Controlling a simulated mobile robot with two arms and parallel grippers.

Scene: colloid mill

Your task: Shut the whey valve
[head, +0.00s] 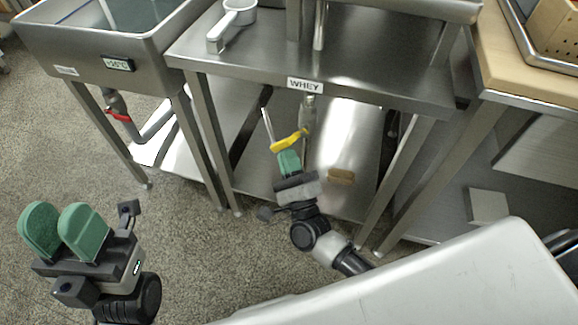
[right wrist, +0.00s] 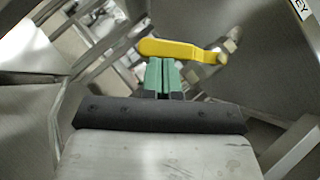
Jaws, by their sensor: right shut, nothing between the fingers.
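The whey valve's yellow lever (head: 289,141) sits on a metal pipe (head: 309,112) under the WHEY label (head: 305,85) on the steel table. In the head view the lever slants, lower at its left end. My right gripper (head: 288,155) is shut, its green fingertips right at the lever. In the right wrist view the yellow lever (right wrist: 180,49) lies across just beyond the closed green fingers (right wrist: 162,75); I cannot tell whether they touch it. My left gripper (head: 62,228) is at the lower left with its two green fingers apart, empty and far from the valve.
A steel sink (head: 108,40) stands at left, with a red-handled valve (head: 118,115) below it. A white scoop (head: 232,22) lies on the steel table (head: 370,82). Table legs flank the whey valve. A brown block (head: 341,176) lies on the lower shelf. Floor at left is clear.

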